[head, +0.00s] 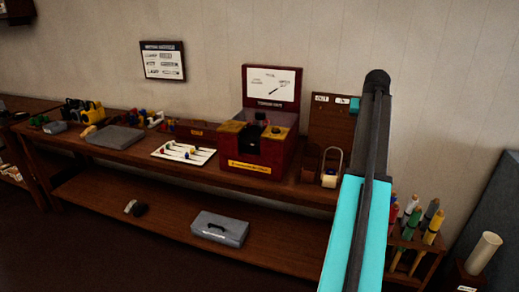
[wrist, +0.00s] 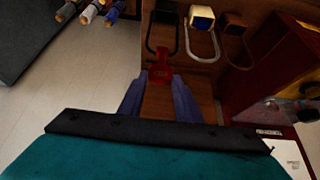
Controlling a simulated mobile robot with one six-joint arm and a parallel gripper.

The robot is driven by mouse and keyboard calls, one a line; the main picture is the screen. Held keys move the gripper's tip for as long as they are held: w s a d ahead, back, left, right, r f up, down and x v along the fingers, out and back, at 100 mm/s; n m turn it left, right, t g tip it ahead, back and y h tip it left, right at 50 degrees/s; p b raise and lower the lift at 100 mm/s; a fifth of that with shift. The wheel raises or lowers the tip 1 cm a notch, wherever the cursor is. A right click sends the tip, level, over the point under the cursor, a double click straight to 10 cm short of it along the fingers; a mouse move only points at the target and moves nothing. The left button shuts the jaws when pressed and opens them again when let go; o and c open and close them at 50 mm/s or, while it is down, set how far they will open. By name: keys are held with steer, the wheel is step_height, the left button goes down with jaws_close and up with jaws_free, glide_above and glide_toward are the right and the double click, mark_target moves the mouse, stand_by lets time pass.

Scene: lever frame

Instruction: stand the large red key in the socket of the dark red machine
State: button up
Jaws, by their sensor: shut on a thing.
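My gripper (wrist: 160,80) shows in the wrist view with its two purplish fingers closed around a red piece. This piece appears to be the large red key (wrist: 160,70); its lower part is hidden or lost in the dark. The dark red machine (head: 283,163) stands on the bench in the head view, with yellow top plates, a black middle and a yellow front label. Its side also shows at the right of the wrist view (wrist: 268,65). I cannot make out the socket clearly. My gripper is hidden in the head view.
A padlock-like thing (head: 329,181) with a pale shackle stands right of the machine, before a brown board (head: 330,116). A white tray (head: 160,152) of small tools lies left of the machine. A rack of coloured cylinders (head: 432,222) stands at right. A grey toolbox (head: 220,230) is on the lower shelf.

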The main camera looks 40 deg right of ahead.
steer(key=w+a+f+n+t+y, duration=0.1)
steer(key=w+a+f+n, duration=0.1)
steer(key=w+a, duration=0.7)
steer(key=w+a+f+n, duration=0.15)
steer(key=w+a, duration=0.25)
steer(key=a, duration=0.9)
steer(key=w+a+f+n+t+y, duration=0.1)
steer(key=w+a+f+n, duration=0.15)
steer(key=w+a, duration=0.65)
steer(key=a+f+n+y, duration=0.1)
steer(key=a+f+n, duration=0.1)
steer(key=a, duration=1.7)
steer(key=s+a+f+n+y, duration=0.1)
steer(key=a+f+n+y, duration=0.1)
steer(key=a, duration=1.7)
steer(key=shift+f+n+t, duration=0.3)
steer(key=shift+f+n, duration=0.1)
steer(key=shift+f, duration=0.5)
